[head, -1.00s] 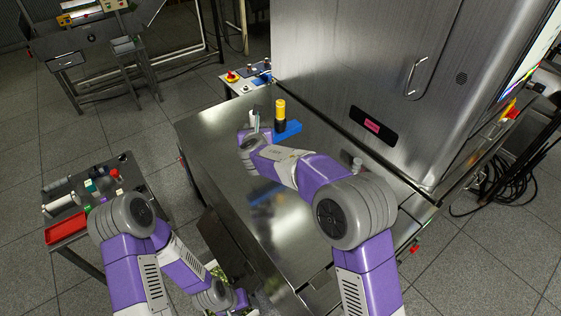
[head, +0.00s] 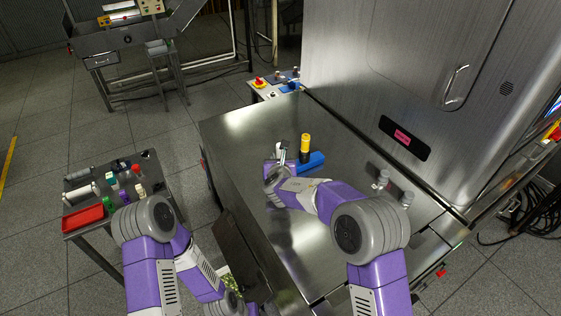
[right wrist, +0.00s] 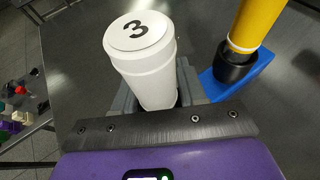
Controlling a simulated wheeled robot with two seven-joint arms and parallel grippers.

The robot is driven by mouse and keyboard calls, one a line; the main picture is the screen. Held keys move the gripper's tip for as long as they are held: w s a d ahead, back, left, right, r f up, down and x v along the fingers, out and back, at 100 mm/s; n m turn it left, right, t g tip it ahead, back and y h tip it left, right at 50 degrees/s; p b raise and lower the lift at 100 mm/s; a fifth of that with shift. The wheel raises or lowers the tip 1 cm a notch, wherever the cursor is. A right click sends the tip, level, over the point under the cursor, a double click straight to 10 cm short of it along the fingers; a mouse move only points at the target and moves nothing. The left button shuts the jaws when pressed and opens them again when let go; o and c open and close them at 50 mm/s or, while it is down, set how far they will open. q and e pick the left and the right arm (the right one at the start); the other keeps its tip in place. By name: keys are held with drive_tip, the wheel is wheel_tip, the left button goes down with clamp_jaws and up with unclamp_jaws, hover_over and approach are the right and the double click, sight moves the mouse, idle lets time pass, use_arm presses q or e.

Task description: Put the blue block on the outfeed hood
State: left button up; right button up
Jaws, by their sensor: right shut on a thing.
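The blue block (head: 311,162) lies on the flat steel top (head: 245,130) in front of the big steel cabinet. It also shows in the right wrist view (right wrist: 232,88). A yellow cylinder with a black lower end (head: 305,146) stands at the block; I cannot tell whether it rests on it or beside it. My right gripper (head: 282,150) is shut on a white container (right wrist: 150,75) whose lid is marked 3, just left of the block. My left arm hangs at the lower left of the head view; its fingertips are not visible.
Small grey cylinders (head: 384,177) stand on the steel top at the right. A side table (head: 85,237) holds a red tray (head: 83,217) and several small bottles. A control box with a red button (head: 258,82) sits behind. The steel top's left part is bare.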

drive_tip(key=o, duration=1.2)
drive_tip(key=shift+s, duration=0.15)
drive_tip(key=v, duration=1.2)
